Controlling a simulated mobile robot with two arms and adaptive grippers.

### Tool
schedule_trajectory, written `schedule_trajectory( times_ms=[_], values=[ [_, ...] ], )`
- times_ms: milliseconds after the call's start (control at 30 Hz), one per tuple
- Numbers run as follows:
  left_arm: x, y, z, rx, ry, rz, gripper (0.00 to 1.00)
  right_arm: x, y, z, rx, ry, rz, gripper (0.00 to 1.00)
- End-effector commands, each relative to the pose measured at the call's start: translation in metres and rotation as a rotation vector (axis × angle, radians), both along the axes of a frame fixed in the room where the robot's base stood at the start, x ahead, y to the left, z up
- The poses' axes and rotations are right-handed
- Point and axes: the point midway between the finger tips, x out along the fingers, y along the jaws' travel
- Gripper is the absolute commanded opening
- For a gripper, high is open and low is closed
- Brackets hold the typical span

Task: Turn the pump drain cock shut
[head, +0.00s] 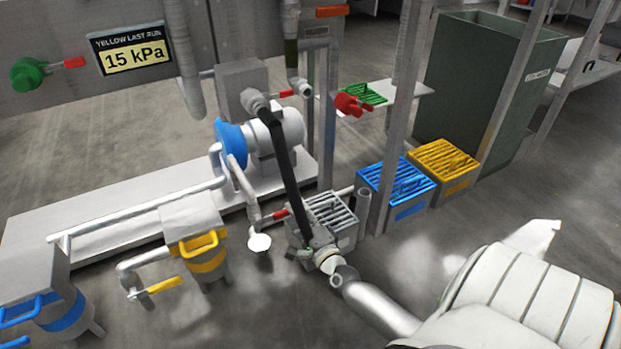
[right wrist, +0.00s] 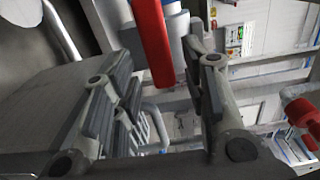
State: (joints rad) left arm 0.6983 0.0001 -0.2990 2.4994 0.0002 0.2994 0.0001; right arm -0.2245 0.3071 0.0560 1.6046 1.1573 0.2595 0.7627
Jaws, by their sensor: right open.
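The pump is a blue and grey unit (head: 233,143) on a pale plinth in the head view. A pipe drops from it to a cock with a red lever (head: 277,215), above a round white disc (head: 259,243). My right gripper (head: 301,246) is open, low and to the right of that lever, beside the grey slatted crate. In the right wrist view, a red lever (right wrist: 153,42) lies near and between the spread fingers of my right gripper (right wrist: 162,65); contact is not clear. My left gripper is not in view.
The grey slatted crate (head: 347,235) stands just behind my right gripper. Blue (head: 410,211) and yellow (head: 457,188) crates stand to the right. A yellow-banded unit (head: 205,262) stands left. Another red lever (head: 287,93) is above the pump. A dark bar (head: 288,170) slants above my gripper.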

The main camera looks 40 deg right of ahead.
Motion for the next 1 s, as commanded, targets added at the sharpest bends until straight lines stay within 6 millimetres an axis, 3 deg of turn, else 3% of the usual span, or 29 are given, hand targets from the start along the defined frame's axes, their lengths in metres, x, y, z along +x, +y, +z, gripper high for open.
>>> schedule_trajectory(
  times_ms=[300, 500, 700, 1000],
  values=[
    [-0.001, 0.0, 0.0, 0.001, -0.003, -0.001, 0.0, -0.058, 0.014, -0.002, 0.002, 0.005, 0.001, 0.41],
    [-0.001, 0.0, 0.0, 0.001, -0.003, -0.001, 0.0, -0.083, 0.02, -0.001, 0.002, 0.004, 0.001, 0.41],
    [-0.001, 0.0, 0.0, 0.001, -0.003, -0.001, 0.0, -0.095, 0.023, -0.001, 0.002, 0.001, 0.001, 0.41],
    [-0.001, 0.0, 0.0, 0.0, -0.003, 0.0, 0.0, -0.095, 0.023, -0.001, 0.002, 0.001, 0.001, 0.41]
  ],
)
